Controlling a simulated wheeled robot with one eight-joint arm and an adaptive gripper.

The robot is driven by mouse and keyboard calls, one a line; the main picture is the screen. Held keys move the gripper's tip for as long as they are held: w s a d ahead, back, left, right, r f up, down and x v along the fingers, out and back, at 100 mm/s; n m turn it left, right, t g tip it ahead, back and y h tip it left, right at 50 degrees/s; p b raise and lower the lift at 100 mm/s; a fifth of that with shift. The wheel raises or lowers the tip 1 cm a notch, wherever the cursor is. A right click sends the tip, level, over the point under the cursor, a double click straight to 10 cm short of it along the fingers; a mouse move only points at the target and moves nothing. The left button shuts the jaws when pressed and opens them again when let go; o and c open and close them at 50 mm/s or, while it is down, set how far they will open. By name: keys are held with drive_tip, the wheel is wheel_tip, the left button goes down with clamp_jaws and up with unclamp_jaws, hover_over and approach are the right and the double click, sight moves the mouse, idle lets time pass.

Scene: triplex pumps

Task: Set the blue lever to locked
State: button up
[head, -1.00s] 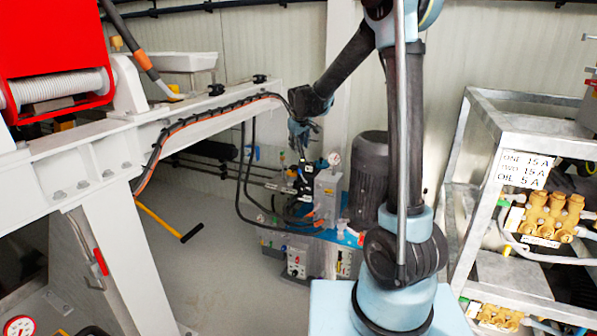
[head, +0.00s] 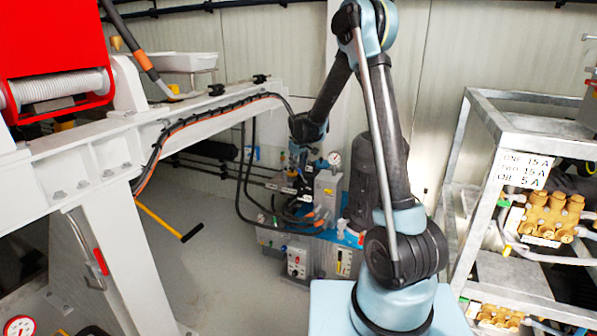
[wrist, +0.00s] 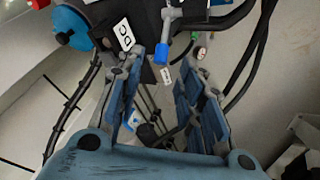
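A lever with a blue grip (wrist: 161,53) hangs from a grey metal rod beside a black block (wrist: 110,18) in the wrist view. My gripper (wrist: 163,70) is open. Its two blue-padded fingers stand on either side of the picture's middle, and the blue grip shows between their tips, with no clear contact. I cannot tell the depth gap. In the head view my gripper (head: 302,162) is at the hydraulic unit (head: 325,205), in front of the white wall. The lever cannot be made out there.
A round blue knob (wrist: 72,28) and a white label (wrist: 124,37) are near the left finger. Black hoses (wrist: 262,45) run along the right. A pressure gauge (head: 334,158) and dark motor (head: 365,190) stand close by. A white beam (head: 120,150) is at left.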

sight(302, 175)
drive_tip(key=shift+x, duration=2.35)
clamp_jaws()
